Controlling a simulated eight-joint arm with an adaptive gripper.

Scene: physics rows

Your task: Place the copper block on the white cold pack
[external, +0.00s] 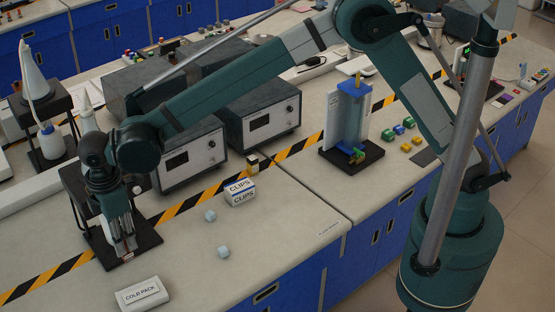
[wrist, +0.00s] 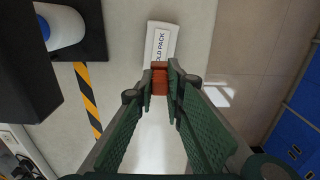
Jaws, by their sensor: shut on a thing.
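The copper block (wrist: 160,80) is held between the fingertips of my gripper (wrist: 160,88) in the wrist view. In the external view my gripper (external: 125,250) points down at the left, with a small bit of the copper block (external: 128,256) showing at its tips. The white cold pack (external: 142,294) lies flat on the bench near the front edge, below and slightly right of my gripper. In the wrist view the cold pack (wrist: 162,38) shows just beyond the block, partly covered by it. I cannot tell the exact height of the block.
A black stand (external: 137,240) is close behind my gripper. Yellow and black tape (external: 180,208) crosses the bench. The bench right of the cold pack is clear.

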